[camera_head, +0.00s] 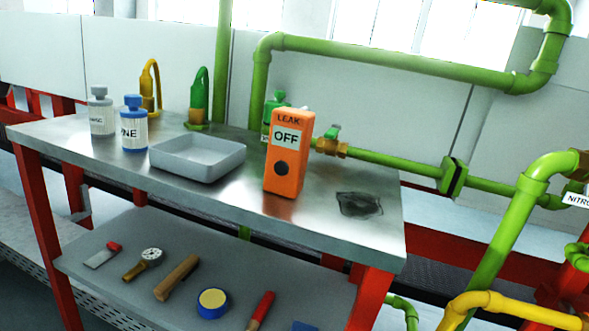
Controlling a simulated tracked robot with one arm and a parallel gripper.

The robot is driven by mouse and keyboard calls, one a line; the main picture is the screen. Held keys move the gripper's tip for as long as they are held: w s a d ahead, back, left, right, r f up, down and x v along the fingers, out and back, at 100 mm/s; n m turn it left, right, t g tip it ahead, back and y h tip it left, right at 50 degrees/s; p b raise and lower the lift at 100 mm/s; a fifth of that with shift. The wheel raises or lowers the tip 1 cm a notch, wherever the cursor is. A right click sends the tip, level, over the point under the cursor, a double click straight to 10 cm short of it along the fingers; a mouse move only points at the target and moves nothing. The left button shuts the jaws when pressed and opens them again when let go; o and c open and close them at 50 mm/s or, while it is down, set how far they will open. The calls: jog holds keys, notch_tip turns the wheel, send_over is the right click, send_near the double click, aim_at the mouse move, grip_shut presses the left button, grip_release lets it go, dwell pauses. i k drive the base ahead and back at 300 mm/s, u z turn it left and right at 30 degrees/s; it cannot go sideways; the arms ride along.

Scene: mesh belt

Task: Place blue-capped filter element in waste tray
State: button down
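A blue-capped white cylinder (133,130) with a blue lower band and a label ending in "NE" stands upright on the metal bench, left of the tray. It looks like the blue-capped filter element. A shallow grey tray (197,157) sits on the bench just to its right and looks empty. My gripper is not in view.
A grey-capped bottle (101,112) stands left of the blue-capped one. An orange LEAK OFF box (288,153) stands right of the tray. Yellow (150,88) and green (198,100) hooked fittings stand behind. Tools lie on the lower shelf (130,222). Green pipes (400,64) run behind and right.

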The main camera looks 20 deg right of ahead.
aim_at(200, 161)
jog(key=z, duration=0.15)
jog(key=i, duration=1.05)
